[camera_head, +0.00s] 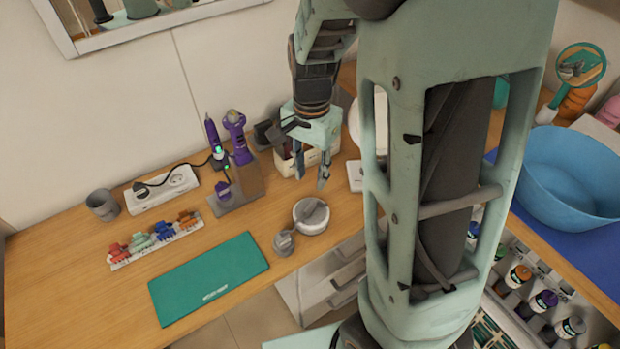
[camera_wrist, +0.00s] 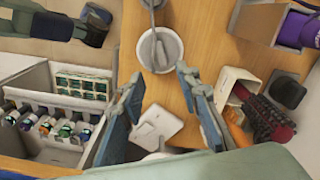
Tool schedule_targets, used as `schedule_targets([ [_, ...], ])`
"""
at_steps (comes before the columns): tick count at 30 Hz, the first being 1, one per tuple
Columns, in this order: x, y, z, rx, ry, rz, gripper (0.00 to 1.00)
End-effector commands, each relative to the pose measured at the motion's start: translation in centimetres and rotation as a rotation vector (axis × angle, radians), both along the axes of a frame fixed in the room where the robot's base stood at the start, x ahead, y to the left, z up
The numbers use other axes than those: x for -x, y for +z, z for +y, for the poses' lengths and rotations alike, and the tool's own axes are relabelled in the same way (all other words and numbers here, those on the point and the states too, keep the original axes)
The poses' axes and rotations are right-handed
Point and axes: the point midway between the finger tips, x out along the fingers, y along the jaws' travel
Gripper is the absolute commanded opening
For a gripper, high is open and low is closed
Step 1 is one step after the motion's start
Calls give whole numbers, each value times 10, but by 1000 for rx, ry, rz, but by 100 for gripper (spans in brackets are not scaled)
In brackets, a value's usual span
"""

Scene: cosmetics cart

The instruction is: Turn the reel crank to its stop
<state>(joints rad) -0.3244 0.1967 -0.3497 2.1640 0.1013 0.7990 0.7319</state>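The reel is a round white drum (camera_head: 311,228) on the wooden tabletop near its front edge. It also shows in the wrist view (camera_wrist: 174,61), at the top centre. A grey crank (camera_head: 312,210) lies across the drum's top; in the wrist view the crank (camera_wrist: 157,48) runs from the drum's middle toward the top edge. My gripper (camera_head: 310,183) hangs above the table, behind the drum in the head view, fingers pointing down. In the wrist view its two fingers (camera_wrist: 158,76) are spread apart with nothing between them. It appears clear of the crank.
A small grey piece (camera_head: 284,243) sits beside the drum. A teal mat (camera_head: 209,278) and a rack of coloured clips (camera_head: 155,240) lie left. A tool holder (camera_head: 238,190) stands behind left, and a pale box (camera_head: 290,163) near my gripper. A blue bowl (camera_head: 570,178) is right.

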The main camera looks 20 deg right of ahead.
Motion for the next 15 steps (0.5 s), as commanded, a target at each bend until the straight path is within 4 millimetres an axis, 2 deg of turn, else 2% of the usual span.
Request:
schedule_targets([
  [8,1,-10,0,6,0,0,30],
  [11,1,-23,0,7,-1,-1,30],
  [15,1,-50,-1,8,-1,1,30],
])
